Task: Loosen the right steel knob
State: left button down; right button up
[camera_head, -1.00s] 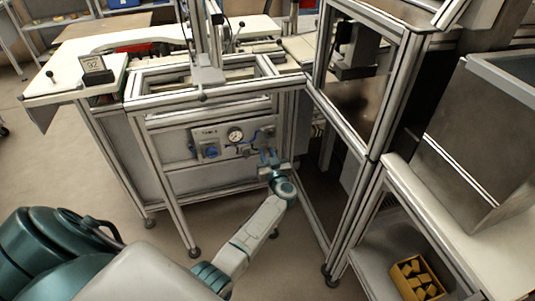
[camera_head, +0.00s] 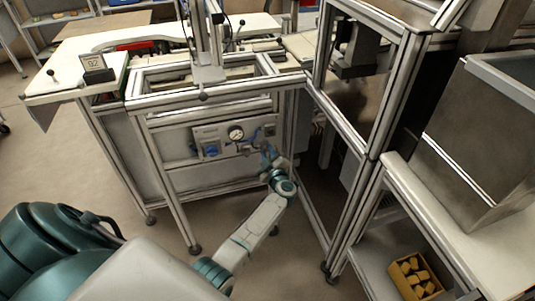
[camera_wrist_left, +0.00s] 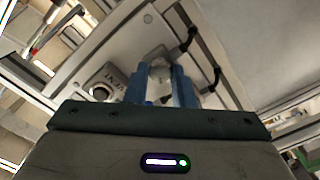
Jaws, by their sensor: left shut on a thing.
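The valve panel (camera_head: 225,132) with a round gauge (camera_head: 236,134) and a blue knob (camera_head: 211,150) is on the front of the aluminium frame bench. My left gripper (camera_head: 268,154) is at the panel's right end. In the left wrist view its two blue fingers (camera_wrist_left: 164,86) are shut on a round steel knob (camera_wrist_left: 160,68), which shows between their tips. Another round metal fitting (camera_wrist_left: 102,89) sits left of the fingers beside a label. In the head view the gripped knob is hidden by the gripper. My right gripper is not in view.
Aluminium posts (camera_head: 287,125) stand close to the right of my left gripper. Dark hoses or handles (camera_wrist_left: 190,40) run near the fingers. A yellow bin (camera_head: 416,277) sits on a low shelf at the right. Open floor lies in front of the bench.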

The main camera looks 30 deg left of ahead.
pick_arm(q)
jog(key=shift+f+n, duration=0.15)
jog(key=shift+n, duration=0.45)
jog(key=c, duration=1.2)
grip_release()
jog(key=shift+c, duration=0.2)
jog(key=v, duration=1.1)
jog(key=shift+b, duration=0.4)
jog(key=shift+w, duration=0.1)
